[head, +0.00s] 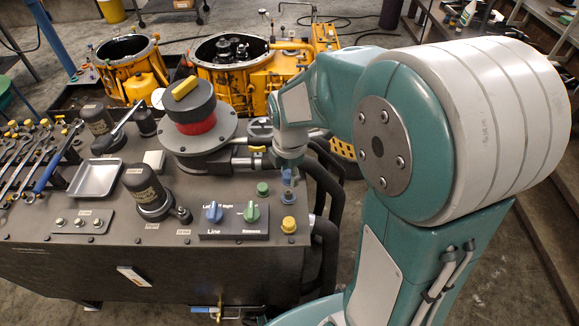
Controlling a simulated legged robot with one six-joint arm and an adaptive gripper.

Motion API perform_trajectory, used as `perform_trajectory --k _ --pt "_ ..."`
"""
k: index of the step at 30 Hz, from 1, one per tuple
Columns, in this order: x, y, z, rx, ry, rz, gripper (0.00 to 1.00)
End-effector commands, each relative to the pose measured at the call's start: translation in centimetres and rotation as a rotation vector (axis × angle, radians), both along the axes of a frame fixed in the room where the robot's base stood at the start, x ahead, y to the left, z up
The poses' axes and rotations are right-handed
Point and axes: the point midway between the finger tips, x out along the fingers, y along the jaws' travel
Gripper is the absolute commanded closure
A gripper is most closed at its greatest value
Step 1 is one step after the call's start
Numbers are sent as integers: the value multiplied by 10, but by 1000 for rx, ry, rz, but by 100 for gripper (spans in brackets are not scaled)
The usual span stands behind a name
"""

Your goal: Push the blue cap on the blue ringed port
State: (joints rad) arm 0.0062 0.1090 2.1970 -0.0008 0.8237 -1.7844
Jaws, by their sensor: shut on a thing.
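My gripper (287,168) is at the right edge of the dark bench top, pointing down. It is shut on a small blue cap (287,177), which is mostly hidden by the fingers. The blue ringed port (288,197) shows just under the cap, near the bench's right edge. I cannot tell whether the cap touches the port.
A green cap (262,188) and a yellow cap (289,224) sit close by. A panel with blue and green knobs (233,222) is left of them. A large round flange with a red band (197,124) stands behind. Dark hoses (325,190) run along the right side.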

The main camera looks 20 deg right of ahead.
Motion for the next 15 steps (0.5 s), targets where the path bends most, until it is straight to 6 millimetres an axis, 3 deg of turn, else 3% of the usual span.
perform_trajectory --k 15 --pt "0 0 -41 0 1 1 72"
